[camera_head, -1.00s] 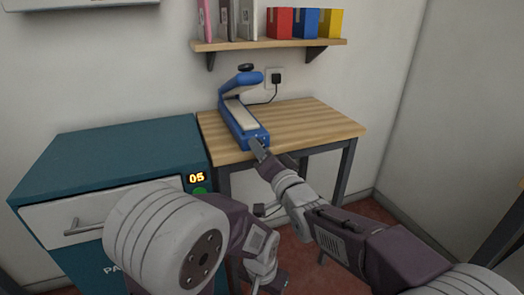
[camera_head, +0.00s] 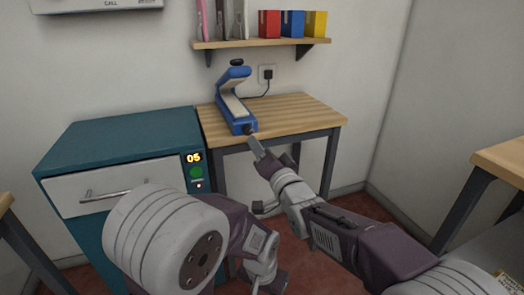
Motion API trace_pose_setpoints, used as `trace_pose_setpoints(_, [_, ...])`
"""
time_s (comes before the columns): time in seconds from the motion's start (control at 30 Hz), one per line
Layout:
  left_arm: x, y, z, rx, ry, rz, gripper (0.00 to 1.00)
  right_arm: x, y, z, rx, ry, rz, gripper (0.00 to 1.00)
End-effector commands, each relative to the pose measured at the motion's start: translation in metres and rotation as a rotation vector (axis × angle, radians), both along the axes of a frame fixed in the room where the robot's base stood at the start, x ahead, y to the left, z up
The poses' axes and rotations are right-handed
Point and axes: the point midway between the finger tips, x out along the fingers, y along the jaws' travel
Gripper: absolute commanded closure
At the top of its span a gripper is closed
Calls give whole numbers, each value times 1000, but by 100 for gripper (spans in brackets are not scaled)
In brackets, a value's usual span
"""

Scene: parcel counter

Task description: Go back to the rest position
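My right gripper (camera_head: 257,149) comes in from the lower right and points at the wooden table's front edge. Its fingers are seen nearly edge-on, so I cannot tell whether they are open or shut. No object shows in it. My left gripper (camera_head: 267,248) is low in the middle, in front of the table and partly hidden by my own arm. Its finger state is unclear. A blue device with a raised arm (camera_head: 234,100) stands on the wooden table (camera_head: 300,112), just beyond my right gripper's tip, with a small gap in the picture.
A teal cabinet (camera_head: 125,140) with a drawer (camera_head: 90,194) and a lit display (camera_head: 193,158) stands at left. A shelf (camera_head: 265,43) holds binders and coloured boxes. Another table (camera_head: 503,157) is at the right edge. Reddish floor (camera_head: 350,208) shows between the tables.

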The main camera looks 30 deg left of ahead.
Motion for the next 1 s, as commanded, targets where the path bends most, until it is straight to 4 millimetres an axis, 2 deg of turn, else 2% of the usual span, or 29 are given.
trace_pose_setpoints(0.4, [0, 0, 0, 0, -1, 0, 64, 1, 0, 0, -1, 0, -1, 50])
trace_pose_setpoints(0.47, [0, 0, 1, 0, 0, 0, 64, 8, -7, 1, 0, 1, -16, 50])
trace_pose_setpoints(0.53, [0, 0, 4, 0, 0, 0, 64, 28, -29, 12, 10, -9, -62, 50])
trace_pose_setpoints(0.57, [0, 0, 5, 0, 0, 0, 64, 40, -43, 21, 18, -17, -93, 50])
trace_pose_setpoints(0.63, [0, 0, 9, 0, 0, 0, 64, 71, -93, 40, 30, -31, -184, 50])
trace_pose_setpoints(0.67, [0, 0, 11, 0, 0, 0, 64, 83, -119, 44, 28, -27, -230, 50])
trace_pose_setpoints(0.7, [0, 0, 14, 0, 0, 0, 64, 97, -156, 43, 17, -14, -293, 50])
trace_pose_setpoints(0.73, [0, 0, 15, 0, 0, 0, 64, 105, -183, 39, 0, 9, -340, 50])
trace_pose_setpoints(0.8, [0, 0, 19, 0, 0, 0, 64, 116, -245, 16, -72, 76, -442, 50])
trace_pose_setpoints(0.87, [0, 0, 22, 0, -1, 0, 64, 115, -295, -11, -160, 147, -521, 50])
trace_pose_setpoints(0.9, [0, 0, 23, 0, 0, 0, 64, 109, -327, -31, -226, 202, -567, 50])
trace_pose_setpoints(0.97, [0, 0, 25, 0, 0, 0, 64, 92, -370, -65, -330, 295, -619, 50])
trace_pose_setpoints(1.0, [0, 0, 27, 0, 0, 0, 64, 76, -395, -89, -404, 362, -642, 50])
